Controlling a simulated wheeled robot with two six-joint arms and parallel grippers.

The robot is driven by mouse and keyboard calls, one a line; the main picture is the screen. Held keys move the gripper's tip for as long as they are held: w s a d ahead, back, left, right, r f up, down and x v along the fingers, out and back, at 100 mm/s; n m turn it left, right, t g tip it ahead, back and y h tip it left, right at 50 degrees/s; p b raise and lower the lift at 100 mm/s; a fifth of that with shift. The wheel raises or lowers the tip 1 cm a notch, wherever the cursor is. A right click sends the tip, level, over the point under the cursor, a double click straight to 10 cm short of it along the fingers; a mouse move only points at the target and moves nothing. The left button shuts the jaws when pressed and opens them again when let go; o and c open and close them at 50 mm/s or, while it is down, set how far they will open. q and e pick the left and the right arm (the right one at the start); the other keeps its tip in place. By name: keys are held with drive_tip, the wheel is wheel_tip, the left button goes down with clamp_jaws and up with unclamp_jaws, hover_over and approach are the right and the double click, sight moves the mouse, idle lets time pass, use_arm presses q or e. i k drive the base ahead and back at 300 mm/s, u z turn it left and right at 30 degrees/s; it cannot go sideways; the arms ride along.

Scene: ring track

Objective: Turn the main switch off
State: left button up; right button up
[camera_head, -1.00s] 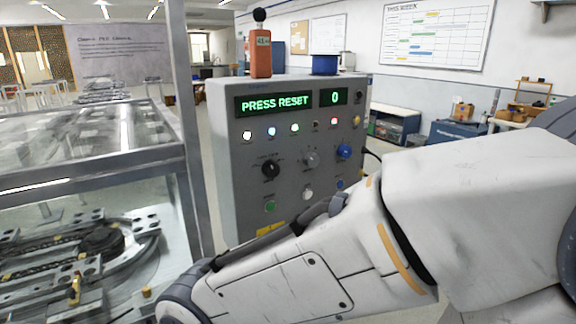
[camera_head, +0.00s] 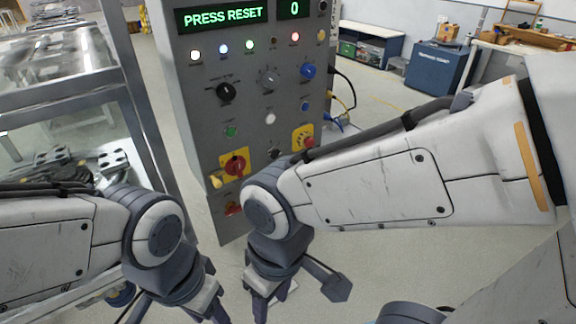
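The main switch (camera_head: 236,164) looks to be the red rotary knob on a yellow plate, low on the left of the grey control panel's front. Its handle angle is too small to tell. The panel display (camera_head: 223,17) reads PRESS RESET, with a 0 beside it. My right gripper (camera_head: 264,303) points down in front of the panel, below and to the right of the switch and apart from it. My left gripper (camera_head: 203,308) is at the bottom edge, below the switch, partly cut off. I cannot tell how far either gripper's fingers are apart.
Black knobs, a blue knob (camera_head: 308,71) and lamps are higher up. A metal-framed glass case (camera_head: 62,95) stands left of the panel.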

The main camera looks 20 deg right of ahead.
sight(235, 164)
drive_tip(key=u, duration=0.35)
drive_tip(key=k, duration=1)
drive_tip(key=z, duration=0.6)
drive_tip(key=i, duration=0.65)
drive_tip(key=z, duration=0.7)
